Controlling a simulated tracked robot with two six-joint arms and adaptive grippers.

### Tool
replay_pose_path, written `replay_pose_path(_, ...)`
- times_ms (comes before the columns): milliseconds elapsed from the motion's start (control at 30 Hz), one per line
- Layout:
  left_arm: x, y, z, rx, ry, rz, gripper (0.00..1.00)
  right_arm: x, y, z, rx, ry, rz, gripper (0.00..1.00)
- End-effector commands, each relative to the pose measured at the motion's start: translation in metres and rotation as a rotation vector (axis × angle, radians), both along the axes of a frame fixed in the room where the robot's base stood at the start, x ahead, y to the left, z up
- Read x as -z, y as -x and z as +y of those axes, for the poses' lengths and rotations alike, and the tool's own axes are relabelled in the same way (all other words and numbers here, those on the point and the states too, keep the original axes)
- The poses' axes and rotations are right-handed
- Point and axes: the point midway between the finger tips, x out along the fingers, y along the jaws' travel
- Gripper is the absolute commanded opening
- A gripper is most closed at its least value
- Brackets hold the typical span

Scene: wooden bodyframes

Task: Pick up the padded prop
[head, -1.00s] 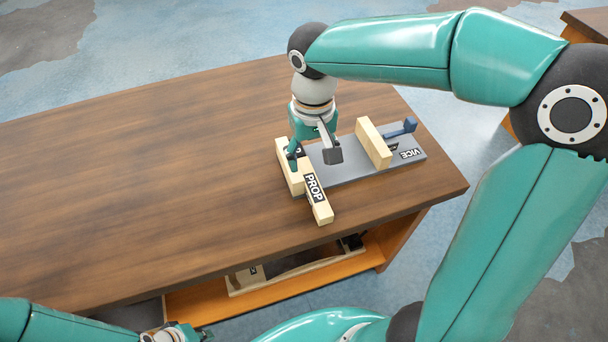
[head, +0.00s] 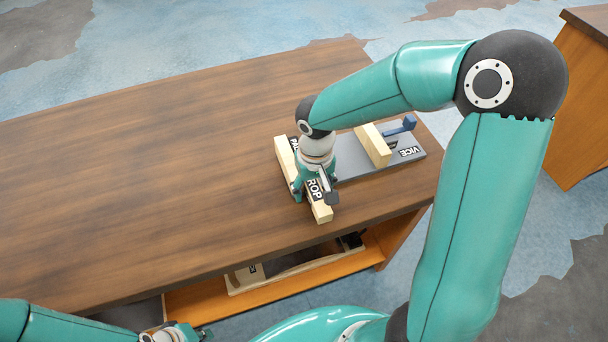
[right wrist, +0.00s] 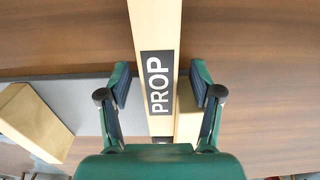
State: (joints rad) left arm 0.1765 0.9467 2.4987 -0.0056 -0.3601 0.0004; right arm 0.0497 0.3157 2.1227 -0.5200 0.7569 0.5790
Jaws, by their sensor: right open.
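The padded prop (head: 324,213) is a pale wooden bar with a black PROP label, lying near the table's front right. Its far end meets a pale wooden crosspiece (head: 284,154) with a partly hidden black label; whether they are joined I cannot tell. My right gripper (head: 315,196) is open over the bar. In the right wrist view the padded prop (right wrist: 153,35) runs between the two fingers of my right gripper (right wrist: 161,85), with a gap on each side. My left gripper (head: 204,333) is at the bottom left edge, far from the prop; its jaws are unclear.
A grey vice (head: 352,166) with an upright wooden jaw and blue handle lies right of the crosspiece. The wooden table (head: 150,170) is clear to the left. A shelf below its front edge holds a tray (head: 300,267). Another wooden unit (head: 580,110) stands at right.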

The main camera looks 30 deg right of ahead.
Motion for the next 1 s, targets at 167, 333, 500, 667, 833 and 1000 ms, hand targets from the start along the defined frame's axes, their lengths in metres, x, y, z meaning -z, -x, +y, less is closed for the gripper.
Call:
replay_pose_path(167,0.0000,0.0001,0.0000,0.000,0.000,0.000,0.00,0.0007,-0.0003,-0.0002,0.000,0.000,-0.001,0.65)
replay_pose_path(333,0.0000,0.0000,0.0000,0.000,0.000,0.000,0.00,0.0005,-0.0002,-0.0003,0.000,0.000,-0.001,0.43)
replay_pose_path(500,0.0000,0.0001,0.0000,0.000,0.000,0.000,0.00,0.0004,-0.0004,-0.0002,0.000,0.000,-0.002,0.15)
replay_pose_path(667,-0.0001,0.0001,0.0000,0.000,0.000,0.000,0.00,0.0000,-0.0007,-0.0001,0.000,0.000,-0.003,0.00)
replay_pose_path(833,-0.0001,0.0000,0.0000,0.000,0.000,0.000,0.00,-0.0001,-0.0008,0.0001,0.000,0.000,-0.003,0.00)
replay_pose_path(1000,0.0014,0.0001,0.0000,0.000,0.000,0.000,0.00,-0.0022,-0.0010,-0.0012,0.001,0.000,-0.004,0.00)
